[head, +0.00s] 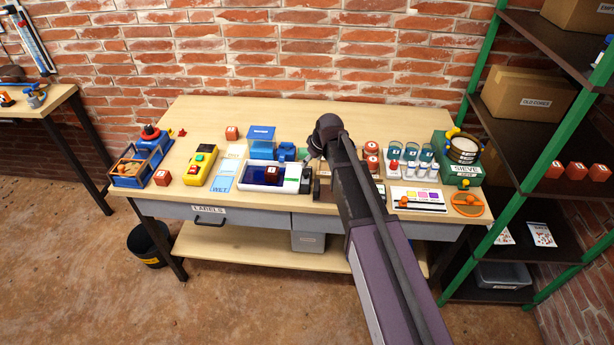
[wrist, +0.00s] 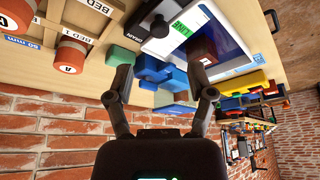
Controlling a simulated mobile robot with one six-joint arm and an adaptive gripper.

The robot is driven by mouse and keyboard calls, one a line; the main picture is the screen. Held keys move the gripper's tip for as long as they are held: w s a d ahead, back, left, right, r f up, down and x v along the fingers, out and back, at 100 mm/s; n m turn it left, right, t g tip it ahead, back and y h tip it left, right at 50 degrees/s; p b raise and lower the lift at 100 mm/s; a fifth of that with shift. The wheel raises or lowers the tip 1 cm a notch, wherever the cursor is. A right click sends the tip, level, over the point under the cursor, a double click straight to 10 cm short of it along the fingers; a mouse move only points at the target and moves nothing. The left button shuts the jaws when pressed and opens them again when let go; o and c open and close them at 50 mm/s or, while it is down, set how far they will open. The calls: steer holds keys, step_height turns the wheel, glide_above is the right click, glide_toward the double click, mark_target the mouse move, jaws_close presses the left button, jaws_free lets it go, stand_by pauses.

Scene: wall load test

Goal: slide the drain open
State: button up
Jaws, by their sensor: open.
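The word DRAIN shows in the wrist view beside the edge of the white tank (wrist: 224,40), near a dark round knob (wrist: 151,28) and a green block (wrist: 124,56). In the head view the white tank (head: 246,184) holds blue liquid and a dark red cube (head: 272,174). A dark part (head: 306,181) stands at the tank's right end. My gripper (wrist: 166,84) is open with its fingers apart and nothing held. Blue parts (wrist: 172,80) show beyond and between the fingertips. In the head view my arm hides much of the gripper and the area right of the tank.
A blue unit (head: 262,142) stands behind the tank. A yellow control box (head: 201,165) is to the left. Red cans (head: 371,148), several jars and the sieve (head: 465,150) stand to the right. A brick wall (head: 300,60) backs the bench; its back left is mostly clear.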

mark_target(306, 173)
steer(key=shift+b+x, duration=3.3)
steer(key=shift+x, duration=0.6)
jaws_close()
